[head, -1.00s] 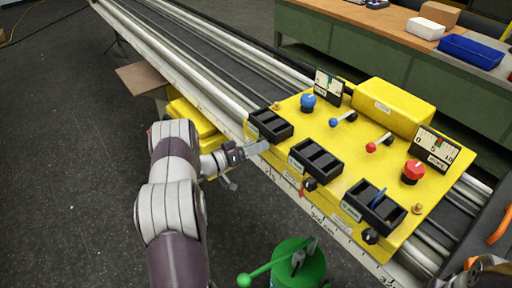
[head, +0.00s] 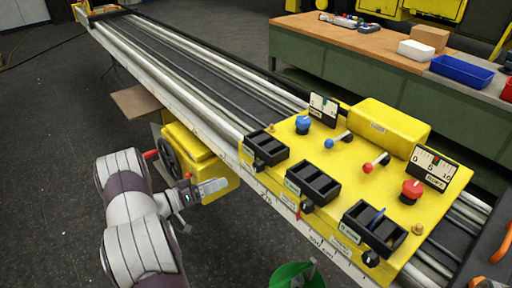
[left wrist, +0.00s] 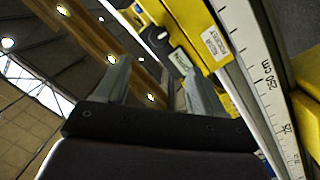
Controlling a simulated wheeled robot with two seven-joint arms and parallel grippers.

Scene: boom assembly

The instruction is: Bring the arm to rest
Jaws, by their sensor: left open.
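My left arm comes in from the lower left in the head view. Its gripper (head: 210,188) hangs beside the long rail, left of the yellow control console (head: 340,165). In the left wrist view the two fingers (left wrist: 160,85) stand apart with nothing between them, so the gripper is open. The console's yellow edge and a black knob (left wrist: 157,33) show beyond the fingers in that view. My right gripper does not show.
The long rail (head: 185,75) with a scale along its side runs to the upper left. A yellow housing with a handwheel (head: 172,158) sits under it, close to my left gripper. A green object (head: 297,276) stands at the bottom.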

